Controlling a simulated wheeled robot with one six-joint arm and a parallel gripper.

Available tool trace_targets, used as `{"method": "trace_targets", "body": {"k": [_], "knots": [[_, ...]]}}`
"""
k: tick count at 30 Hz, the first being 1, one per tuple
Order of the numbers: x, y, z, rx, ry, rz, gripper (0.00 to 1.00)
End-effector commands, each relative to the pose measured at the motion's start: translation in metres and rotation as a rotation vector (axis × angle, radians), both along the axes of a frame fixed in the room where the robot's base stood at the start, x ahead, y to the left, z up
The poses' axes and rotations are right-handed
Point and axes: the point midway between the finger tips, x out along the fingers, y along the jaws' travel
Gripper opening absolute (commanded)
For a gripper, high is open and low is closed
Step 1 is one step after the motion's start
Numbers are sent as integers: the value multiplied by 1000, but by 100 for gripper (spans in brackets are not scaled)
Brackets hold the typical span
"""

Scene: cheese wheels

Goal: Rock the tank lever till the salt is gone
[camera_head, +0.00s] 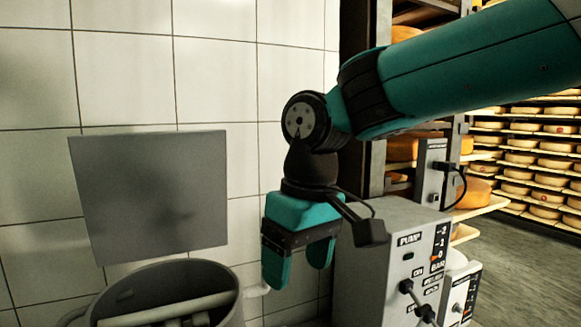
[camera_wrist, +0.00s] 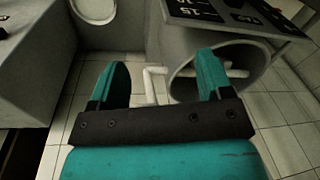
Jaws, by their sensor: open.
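The grey round tank (camera_head: 235,312) stands at the bottom of the head view, with a pale bar (camera_head: 165,312) across its inside. In the wrist view the tank (camera_wrist: 180,50) opens at the upper right. A white bent rod (camera_wrist: 152,88), which looks like the tank lever, sticks out from the tank's side. It shows between my fingers in that picture; they do not touch it. In the head view a short pale piece of it (camera_head: 257,290) shows beside my gripper (camera_head: 298,272). My gripper points down, open and empty, right of the tank. I cannot make out any salt.
A grey box marked PUMP (camera_head: 375,265), with dials and knobs, stands close to the right of my gripper. A grey panel (camera_head: 150,195) rises behind the tank before the tiled wall. Shelves with cheese wheels (camera_head: 545,160) fill the far right.

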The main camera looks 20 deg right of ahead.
Motion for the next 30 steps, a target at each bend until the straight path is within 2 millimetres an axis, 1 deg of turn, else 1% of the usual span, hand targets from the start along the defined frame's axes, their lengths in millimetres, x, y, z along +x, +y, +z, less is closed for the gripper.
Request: {"method": "trace_targets", "body": {"k": [1, 2, 3, 6, 7, 9, 12, 14, 16, 20, 23, 30], "knots": [[16, -3, 54, -23, 4, -48, 72], [23, -4, 71, -37, 8, -78, 72], [32, -7, 92, -54, 15, -117, 72], [50, -11, 138, -82, 29, -207, 72], [55, -12, 149, -88, 33, -230, 72], [62, -14, 169, -100, 43, -275, 72], [68, -15, 185, -108, 51, -317, 72], [70, -16, 188, -110, 53, -330, 72], [71, -16, 185, -112, 57, -337, 72], [70, -16, 167, -113, 59, -338, 72], [70, -16, 147, -113, 61, -336, 72], [69, -16, 91, -113, 60, -335, 72]]}}
